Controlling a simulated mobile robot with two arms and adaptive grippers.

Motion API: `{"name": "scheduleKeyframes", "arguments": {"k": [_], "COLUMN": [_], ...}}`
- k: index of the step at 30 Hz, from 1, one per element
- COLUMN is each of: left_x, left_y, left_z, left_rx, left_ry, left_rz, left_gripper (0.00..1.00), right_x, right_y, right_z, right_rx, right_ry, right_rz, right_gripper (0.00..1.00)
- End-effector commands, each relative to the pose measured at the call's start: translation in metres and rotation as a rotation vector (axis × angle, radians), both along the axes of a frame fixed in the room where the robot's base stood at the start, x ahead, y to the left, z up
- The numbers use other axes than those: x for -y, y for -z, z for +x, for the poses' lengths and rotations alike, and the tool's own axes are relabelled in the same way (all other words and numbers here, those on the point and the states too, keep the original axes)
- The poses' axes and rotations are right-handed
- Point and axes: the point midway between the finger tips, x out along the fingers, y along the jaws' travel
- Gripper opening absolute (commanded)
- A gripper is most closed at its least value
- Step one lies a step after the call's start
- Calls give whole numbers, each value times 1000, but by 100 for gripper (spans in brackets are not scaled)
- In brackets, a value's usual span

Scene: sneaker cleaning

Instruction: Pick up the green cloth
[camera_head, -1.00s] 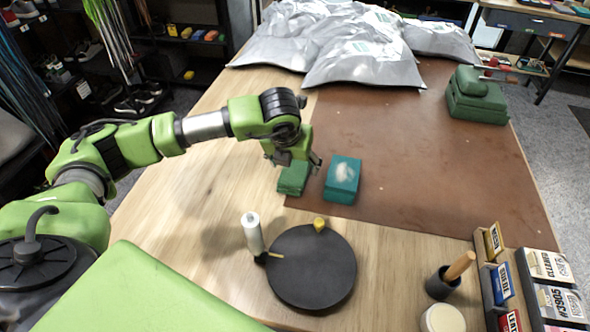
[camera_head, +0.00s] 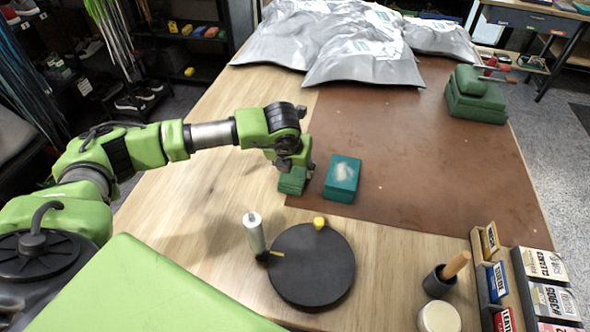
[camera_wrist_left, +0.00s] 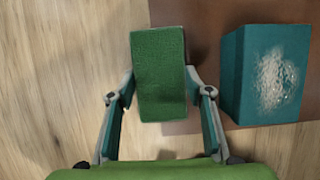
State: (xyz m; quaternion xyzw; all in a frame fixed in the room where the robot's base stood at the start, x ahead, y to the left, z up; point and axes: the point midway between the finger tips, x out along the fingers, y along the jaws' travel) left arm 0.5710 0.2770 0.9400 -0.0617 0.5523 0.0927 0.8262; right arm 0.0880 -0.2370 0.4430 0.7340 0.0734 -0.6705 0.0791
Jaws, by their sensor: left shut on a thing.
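The green cloth (camera_head: 292,181) is a small folded block at the left edge of the brown mat, partly under my left gripper (camera_head: 293,166) in the head view. In the left wrist view the cloth (camera_wrist_left: 158,74) lies between the two fingers of my left gripper (camera_wrist_left: 160,80), which is shut on it from both sides. The cloth still appears to be at table level. The right gripper is not in view.
A teal box (camera_head: 342,178) with a white patch stands close to the right of the cloth. A black round disc (camera_head: 312,270) and a white bottle (camera_head: 254,233) are nearer. Silver bags (camera_head: 350,45) lie at the back. The brown mat (camera_head: 430,150) is mostly clear.

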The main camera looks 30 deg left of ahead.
Motion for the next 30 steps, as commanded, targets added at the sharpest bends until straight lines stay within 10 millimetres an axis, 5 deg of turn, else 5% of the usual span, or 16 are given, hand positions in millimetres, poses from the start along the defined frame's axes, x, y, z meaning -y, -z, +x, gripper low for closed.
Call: {"name": "scheduleKeyframes", "arguments": {"k": [11, 18, 30], "left_x": [-4, -34, -84], "left_y": [-34, -87, -122], "left_z": [-2, -37, -95], "left_rx": [5, 9, 2], "left_ry": [-1, -2, -2], "left_rz": [0, 2, 2], "left_gripper": [25, 25, 25], "right_x": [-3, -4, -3], "right_y": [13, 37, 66], "right_z": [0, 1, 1], "right_rx": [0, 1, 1], "right_ry": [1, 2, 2], "right_rz": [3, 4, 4], "right_gripper": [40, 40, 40]}}
